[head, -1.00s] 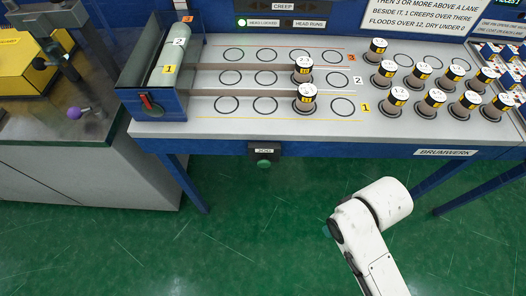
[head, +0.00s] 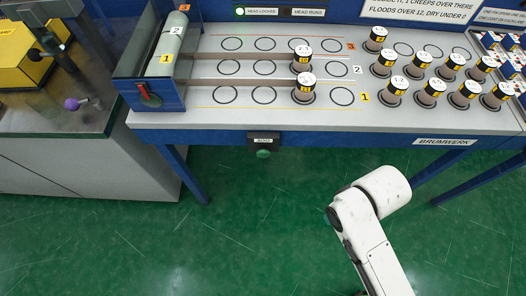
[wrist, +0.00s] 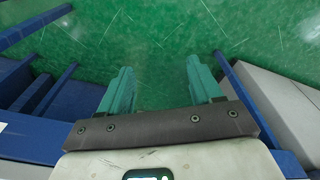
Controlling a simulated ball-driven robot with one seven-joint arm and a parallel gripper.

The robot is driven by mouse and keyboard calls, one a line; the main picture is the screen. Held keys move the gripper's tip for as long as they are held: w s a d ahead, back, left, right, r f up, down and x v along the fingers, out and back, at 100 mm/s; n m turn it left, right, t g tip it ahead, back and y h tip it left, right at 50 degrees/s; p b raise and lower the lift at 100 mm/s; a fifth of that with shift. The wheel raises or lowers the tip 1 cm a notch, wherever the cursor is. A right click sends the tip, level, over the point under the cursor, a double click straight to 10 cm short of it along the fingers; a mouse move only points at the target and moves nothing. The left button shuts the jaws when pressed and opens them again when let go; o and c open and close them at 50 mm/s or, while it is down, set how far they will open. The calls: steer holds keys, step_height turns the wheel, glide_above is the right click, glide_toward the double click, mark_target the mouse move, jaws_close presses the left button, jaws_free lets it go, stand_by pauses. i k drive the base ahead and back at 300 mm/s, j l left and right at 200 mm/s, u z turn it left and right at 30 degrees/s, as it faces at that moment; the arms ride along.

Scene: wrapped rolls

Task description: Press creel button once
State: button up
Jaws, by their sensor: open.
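A round green button (head: 264,154) sits in a small dark box hung under the front edge of the table. The label above it is too small to read surely, so I cannot tell whether it is the creel button. My gripper (wrist: 160,72) shows in the wrist view with its two teal fingers apart and nothing between them, above green floor. The head view shows part of my white arm at lower right, but not the gripper. The button does not show in the wrist view.
The blue-edged table (head: 222,118) holds several wrapped rolls (head: 306,88) and printed rings. A roller trough (head: 150,92) stands at its left end. A grey bench (head: 70,150) with a purple-knobbed lever (head: 72,104) is further left. The floor (head: 250,240) before the table is clear.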

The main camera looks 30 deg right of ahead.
mark_target(263, 153)
steer(key=k+u, duration=0.2)
steer(key=u, duration=0.15)
steer(key=k+l+u, duration=0.1)
steer(key=u, duration=0.25)
steer(key=k+j, duration=0.05)
steer(key=k, duration=0.05)
